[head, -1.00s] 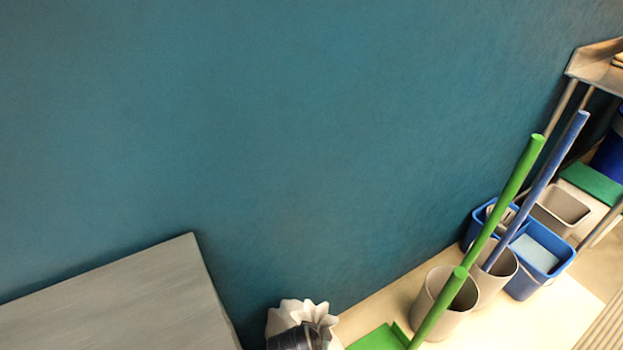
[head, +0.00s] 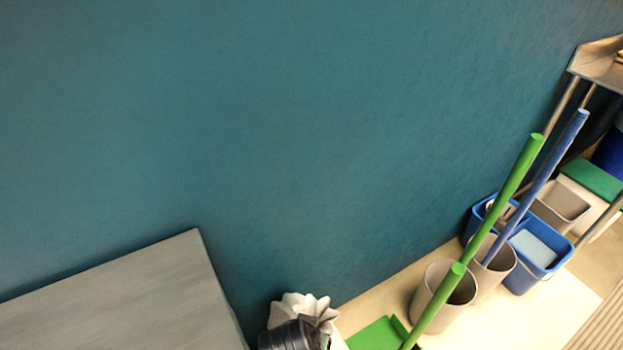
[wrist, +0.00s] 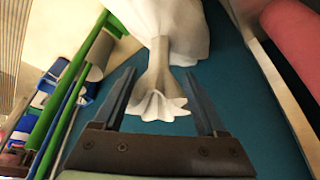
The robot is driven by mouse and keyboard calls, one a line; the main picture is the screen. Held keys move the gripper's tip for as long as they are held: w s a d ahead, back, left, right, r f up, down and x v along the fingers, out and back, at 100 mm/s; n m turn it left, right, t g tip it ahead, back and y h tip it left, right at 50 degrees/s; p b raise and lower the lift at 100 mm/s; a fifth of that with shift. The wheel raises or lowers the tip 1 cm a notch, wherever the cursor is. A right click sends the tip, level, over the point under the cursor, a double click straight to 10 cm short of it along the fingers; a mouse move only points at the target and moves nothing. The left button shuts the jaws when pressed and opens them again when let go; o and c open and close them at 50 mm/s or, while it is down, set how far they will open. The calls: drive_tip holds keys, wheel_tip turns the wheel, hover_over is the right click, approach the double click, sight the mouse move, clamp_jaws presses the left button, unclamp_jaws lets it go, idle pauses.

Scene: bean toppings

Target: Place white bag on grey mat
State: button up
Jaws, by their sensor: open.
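The white bag (wrist: 178,28) is in the wrist view, with a gathered neck and a flared, ruffled top facing my gripper. In the head view only its ruffled top (head: 303,304) shows at the bottom edge. My gripper (wrist: 160,73) is open, with one finger on each side of the bag's neck. Gaps show between the fingers and the neck. In the head view a dark part of my arm covers some of the bag. I cannot make out a grey mat for certain in either view.
A grey flat surface (head: 110,300) lies left of the bag. To the right stand grey bins (head: 441,299), a green pole (head: 500,205), a blue pole (head: 545,180) and a blue bucket (head: 537,257). A red rounded object (wrist: 297,40) is at the wrist view's upper right.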

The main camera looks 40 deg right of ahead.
drive_tip(key=w+a+r+n+t, duration=0.2)
drive_tip(key=w+r+t, duration=0.3)
drive_tip(key=r, duration=0.7)
drive_tip(key=w+a+r+n+t, duration=0.25)
drive_tip(key=w+r, duration=0.45)
drive_tip(key=r, duration=0.4)
drive_tip(key=w+a+r+n+t, duration=0.1)
drive_tip(key=w+a+r+t, duration=0.35)
drive_tip(key=r, duration=0.75)
drive_tip(key=a+r+n+t, duration=0.35)
drive_tip(key=r+t, duration=0.25)
drive_tip(key=r, duration=0.9)
drive_tip(key=s+a+r+n+t+y, duration=0.1)
drive_tip(key=s+a+r+t+y, duration=0.1)
drive_tip(key=s+r, duration=0.3)
drive_tip(key=s+a+r+n+t+y, duration=0.1)
drive_tip(key=s+a+r+t, duration=0.4)
drive_tip(key=r, duration=0.7)
drive_tip(key=shift+s+r+n+y, duration=0.4)
drive_tip(key=shift+s+y, duration=0.1)
drive_tip(key=shift+s, duration=0.1)
drive_tip(key=shift+a, duration=0.1)
